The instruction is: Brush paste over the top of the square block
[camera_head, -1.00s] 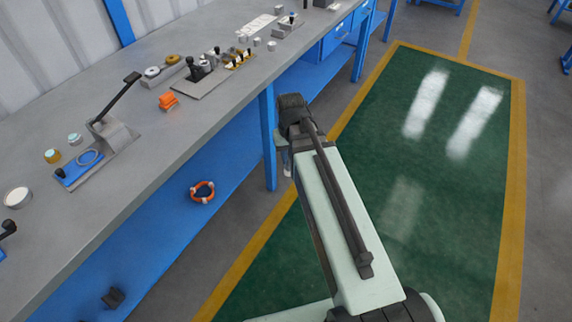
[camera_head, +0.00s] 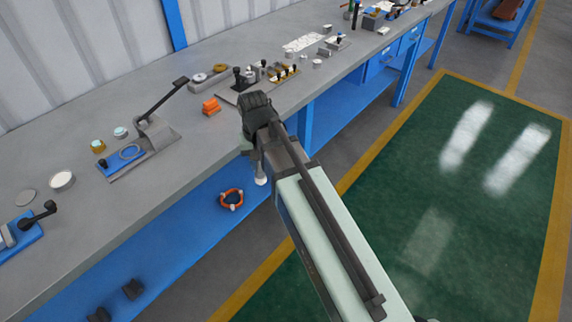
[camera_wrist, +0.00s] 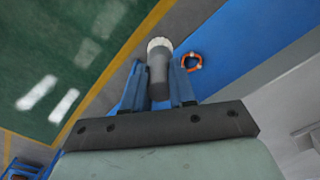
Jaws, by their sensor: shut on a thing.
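My gripper (camera_wrist: 158,78) is shut on a grey, round-handled brush (camera_wrist: 158,64) with a pale tip, seen in the wrist view. In the head view the brush's white tip (camera_head: 261,181) hangs below my wrist, by the bench's front edge; my arm hides most of the fingers. I cannot tell for sure which item is the square block. A round tin with a pale top (camera_head: 62,180) stands at the left and may hold the paste.
The grey bench (camera_head: 190,150) carries a lever fixture (camera_head: 152,132), a blue-based lever device (camera_head: 25,230) and several small parts along the back. An orange ring (camera_head: 231,199) lies on the blue lower shelf (camera_head: 180,220). The bench front between the fixture and my wrist is clear.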

